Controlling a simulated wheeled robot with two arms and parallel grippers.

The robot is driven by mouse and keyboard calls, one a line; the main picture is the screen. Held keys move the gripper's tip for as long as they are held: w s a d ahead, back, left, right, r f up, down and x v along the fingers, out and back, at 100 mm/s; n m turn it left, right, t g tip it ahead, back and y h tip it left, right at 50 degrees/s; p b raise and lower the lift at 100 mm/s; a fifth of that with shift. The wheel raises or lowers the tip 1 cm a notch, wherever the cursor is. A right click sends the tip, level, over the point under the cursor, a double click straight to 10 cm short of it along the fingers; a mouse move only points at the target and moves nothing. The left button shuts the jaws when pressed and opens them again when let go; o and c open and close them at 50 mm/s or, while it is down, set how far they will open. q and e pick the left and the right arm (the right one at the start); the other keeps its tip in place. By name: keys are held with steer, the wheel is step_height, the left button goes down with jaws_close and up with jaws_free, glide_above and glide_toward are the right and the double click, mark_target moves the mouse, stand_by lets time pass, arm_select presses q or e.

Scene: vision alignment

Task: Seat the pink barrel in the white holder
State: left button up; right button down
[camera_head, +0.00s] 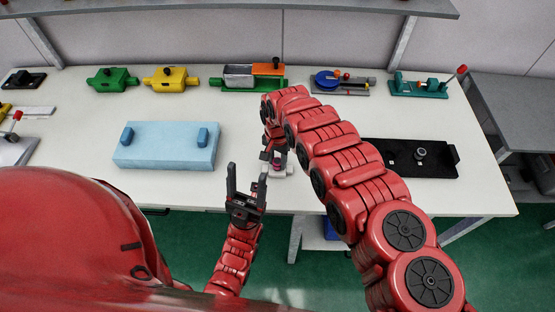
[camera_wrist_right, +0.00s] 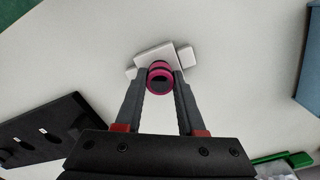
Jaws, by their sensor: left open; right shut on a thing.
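The pink barrel (camera_wrist_right: 160,74) is between the fingertips of my right gripper (camera_wrist_right: 159,84), which is shut on it. In the right wrist view I look down on its dark round end with a pink rim. The white holder (camera_wrist_right: 184,56) lies right behind and under the barrel in that view, so I cannot tell whether the barrel is seated or just above it. In the head view the white holder (camera_head: 284,170) is near the table's front edge, below my right gripper (camera_head: 276,157). My left gripper (camera_head: 246,197) is open and empty in front of the table edge.
A light blue block (camera_head: 165,154) with two dark blue pegs lies left of the holder. A black tray (camera_head: 440,165) with a round part is on the right. Green (camera_head: 113,80), yellow (camera_head: 171,79) and other fixtures line the back. The white table between is clear.

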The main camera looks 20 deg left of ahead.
mark_target(278, 161)
steer(key=shift+f+b, duration=0.3)
steer(key=shift+f, duration=0.2)
steer(key=shift+c, duration=2.2)
jaws_free()
steer(key=shift+r, duration=0.1)
steer(key=shift+r, duration=0.1)
step_height(278, 161, up, 8)
steer(key=b, duration=0.3)
steer(key=shift+w+r, duration=0.1)
steer(key=shift+r, duration=0.15)
step_height(278, 161, up, 9)
steer(key=p, duration=0.3)
steer(key=shift+f+p, duration=0.15)
steer(key=shift+p, duration=0.2)
